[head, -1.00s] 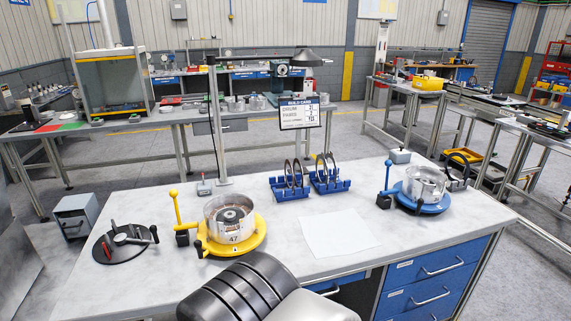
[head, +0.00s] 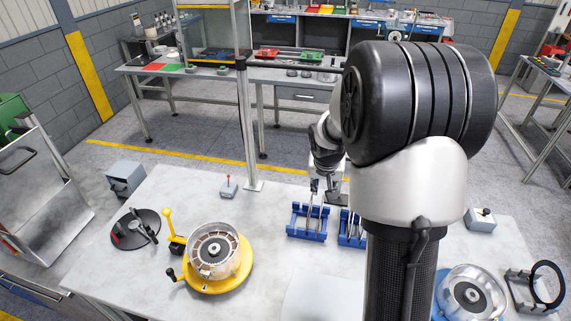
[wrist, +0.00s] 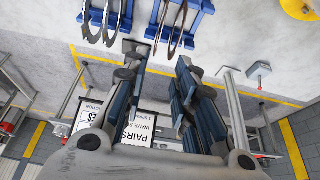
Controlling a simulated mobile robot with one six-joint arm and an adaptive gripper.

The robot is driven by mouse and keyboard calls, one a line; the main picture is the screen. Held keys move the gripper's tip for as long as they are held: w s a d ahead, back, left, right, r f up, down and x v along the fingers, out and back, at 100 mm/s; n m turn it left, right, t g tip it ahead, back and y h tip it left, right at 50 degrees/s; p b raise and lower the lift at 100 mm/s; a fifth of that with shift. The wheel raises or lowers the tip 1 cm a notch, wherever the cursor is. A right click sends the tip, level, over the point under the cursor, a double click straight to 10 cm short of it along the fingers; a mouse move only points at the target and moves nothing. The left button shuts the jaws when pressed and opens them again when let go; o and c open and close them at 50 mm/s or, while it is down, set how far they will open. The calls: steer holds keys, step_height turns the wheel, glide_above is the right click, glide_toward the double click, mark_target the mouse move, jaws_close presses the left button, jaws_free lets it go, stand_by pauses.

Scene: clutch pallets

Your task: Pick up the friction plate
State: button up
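Ring-shaped plates stand upright in two blue racks. The left rack (head: 307,233) holds plates (head: 312,212). The right rack (head: 352,240) is partly hidden by my arm. In the wrist view, which looks upside down, two plates (wrist: 179,32) stand in the rack at upper right (wrist: 205,8), and two more (wrist: 112,22) at upper left. I cannot tell which plate is the friction plate. My gripper (head: 323,186) is just beyond the left rack. In the wrist view its fingers (wrist: 160,55) are apart and empty, pointing towards the upper-right rack's plates, without visible contact.
A drum on a yellow turntable (head: 244,279) stands left of the racks. Another clear drum (head: 468,295) is at right, near a black ring on a stand (head: 545,283). A black disc fixture (head: 135,228) lies at far left.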

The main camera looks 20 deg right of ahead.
steer(key=shift+w+d+r+x, duration=0.15)
steer(key=shift+w+d+x, duration=0.1)
steer(key=shift+x, duration=2.85)
steer(key=shift+w+d+r+x, duration=0.15)
steer(key=shift+w+x, duration=0.1)
steer(key=shift+x, duration=2.9)
steer(key=shift+w+d+r+x, duration=0.1)
steer(key=shift+w+d+x, duration=0.15)
steer(key=shift+x, duration=2.85)
steer(key=shift+a, duration=0.1)
jaws_close()
